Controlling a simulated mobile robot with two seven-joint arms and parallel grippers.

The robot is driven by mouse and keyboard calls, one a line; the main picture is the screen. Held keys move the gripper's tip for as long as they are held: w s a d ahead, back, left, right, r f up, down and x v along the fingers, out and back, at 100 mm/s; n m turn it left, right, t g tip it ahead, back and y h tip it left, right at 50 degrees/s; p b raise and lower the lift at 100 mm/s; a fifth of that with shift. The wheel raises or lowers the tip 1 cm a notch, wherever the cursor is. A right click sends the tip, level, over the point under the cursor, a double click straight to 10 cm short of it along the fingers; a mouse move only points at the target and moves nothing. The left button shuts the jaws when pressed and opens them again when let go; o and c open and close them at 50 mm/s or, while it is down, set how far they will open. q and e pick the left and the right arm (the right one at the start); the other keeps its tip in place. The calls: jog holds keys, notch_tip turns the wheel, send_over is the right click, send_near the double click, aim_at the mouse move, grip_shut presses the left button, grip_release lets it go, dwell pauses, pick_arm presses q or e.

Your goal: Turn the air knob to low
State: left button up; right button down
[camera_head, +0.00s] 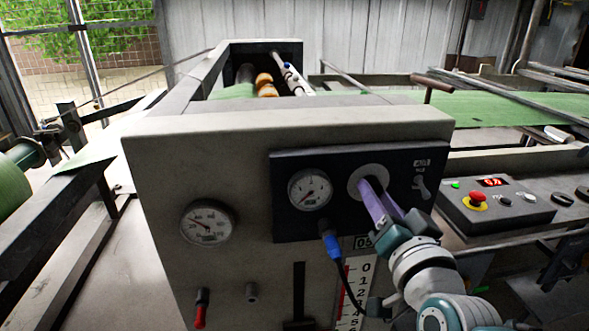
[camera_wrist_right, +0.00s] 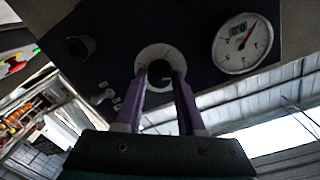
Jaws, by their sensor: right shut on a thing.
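The air knob (camera_wrist_right: 158,70) is a dark knob on a pale round plate (camera_head: 367,178), set in a black panel on the front of a grey machine. My right gripper (camera_head: 368,191) reaches up to it from the lower right. Its two purple fingers are shut on the knob, one on each side, as the right wrist view (camera_wrist_right: 160,82) shows. The fingers hide most of the knob in the head view, and I cannot tell its setting. My left gripper is not in view.
A round gauge (camera_head: 310,190) sits left of the knob, and a second gauge (camera_head: 207,223) is lower left. A small switch (camera_head: 420,187) is at the panel's right. A blue connector (camera_head: 331,244) with a cable hangs below. A control box (camera_head: 494,205) with a red button stands at right.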

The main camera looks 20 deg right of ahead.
jog(key=n, duration=1.3)
jog(key=shift+f+b, duration=0.15)
jog(key=shift+b, duration=0.15)
dwell(0.4)
jog(key=c, duration=0.5)
grip_release()
jog(key=p+v, duration=0.1)
jog(key=v, duration=0.9)
jog(key=shift+d+f, duration=0.1)
jog(key=shift+d, duration=0.05)
